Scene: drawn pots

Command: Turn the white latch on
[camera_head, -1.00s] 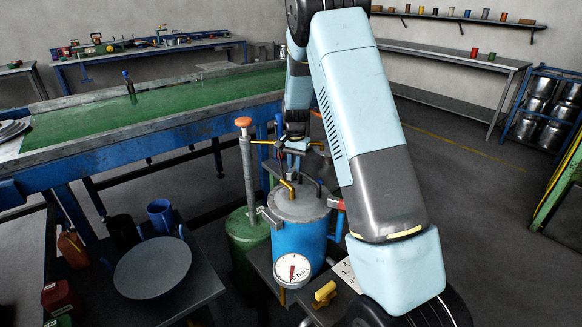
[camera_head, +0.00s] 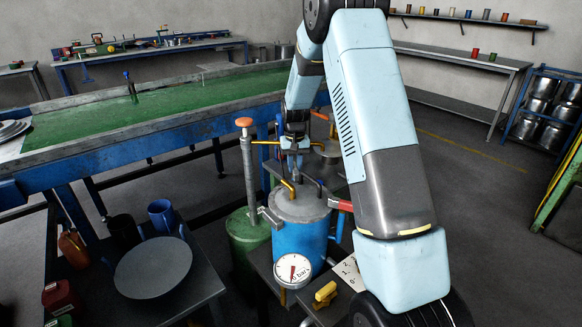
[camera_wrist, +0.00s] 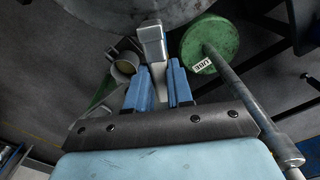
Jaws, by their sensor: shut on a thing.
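The blue pot (camera_head: 300,235) with its grey lid (camera_head: 298,207) stands in the middle of the head view. My gripper (camera_head: 295,166) reaches down at the lid's far edge. In the wrist view my gripper (camera_wrist: 159,68) has its two blue fingers around the pale white latch (camera_wrist: 152,42), which sticks out at the lid's rim. The fingers are shut on it. In the head view the latch's position is hard to make out at the far side. A pale grey lever (camera_head: 269,216) is on the pot's left and a red lever (camera_head: 341,204) on its right.
A green tank (camera_head: 247,240) with a tall orange-topped rod (camera_head: 245,150) stands close on the left. A round gauge (camera_head: 293,271) faces the front. A yellow handle (camera_head: 325,292) lies at the front right. A green-topped table (camera_head: 150,115) is behind.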

